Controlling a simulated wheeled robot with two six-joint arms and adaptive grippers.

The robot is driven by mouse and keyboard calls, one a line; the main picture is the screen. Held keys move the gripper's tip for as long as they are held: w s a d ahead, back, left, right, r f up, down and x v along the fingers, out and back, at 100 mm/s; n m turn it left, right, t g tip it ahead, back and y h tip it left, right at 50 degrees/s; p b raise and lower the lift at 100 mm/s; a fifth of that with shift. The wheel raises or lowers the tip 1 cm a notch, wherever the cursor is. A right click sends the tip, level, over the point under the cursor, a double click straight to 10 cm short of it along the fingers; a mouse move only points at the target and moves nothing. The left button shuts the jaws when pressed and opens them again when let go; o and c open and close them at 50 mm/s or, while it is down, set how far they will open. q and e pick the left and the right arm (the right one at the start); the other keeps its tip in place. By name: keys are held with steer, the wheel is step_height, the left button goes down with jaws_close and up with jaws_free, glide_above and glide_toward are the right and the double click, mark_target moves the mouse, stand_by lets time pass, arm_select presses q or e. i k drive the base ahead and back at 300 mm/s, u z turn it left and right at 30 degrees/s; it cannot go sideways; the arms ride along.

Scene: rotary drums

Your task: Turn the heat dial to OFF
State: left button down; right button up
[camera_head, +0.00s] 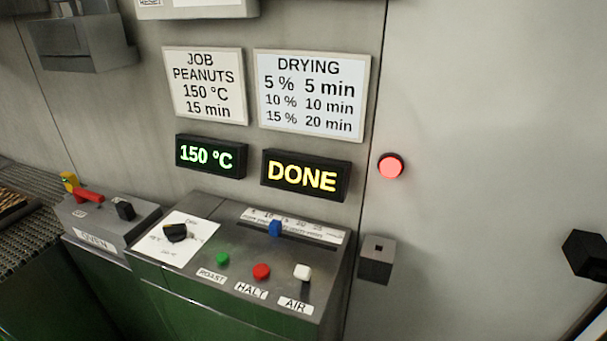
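The heat dial (176,232) is a black knob on a white plate (196,249) at the left of the grey control panel (190,283). Small labels surround the knob, too blurred to read surely, and I cannot tell which one it points to. The green display (211,156) above reads 150 °C, and the yellow display (305,175) reads DONE. Neither of my grippers is in view, and nothing touches the dial.
The panel also has a green ROAST button (222,258), a red HALT button (261,271), a white AIR switch (302,272) and a blue slider (275,228). An OVEN box (101,222) stands left. A red lamp (390,166) glows on the wall. Space above the panel is clear.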

mark_target(176, 233)
steer(key=z, duration=1.45)
steer(key=k, duration=1.05)
steer(key=u, duration=1.2)
steer(key=i, duration=0.5)
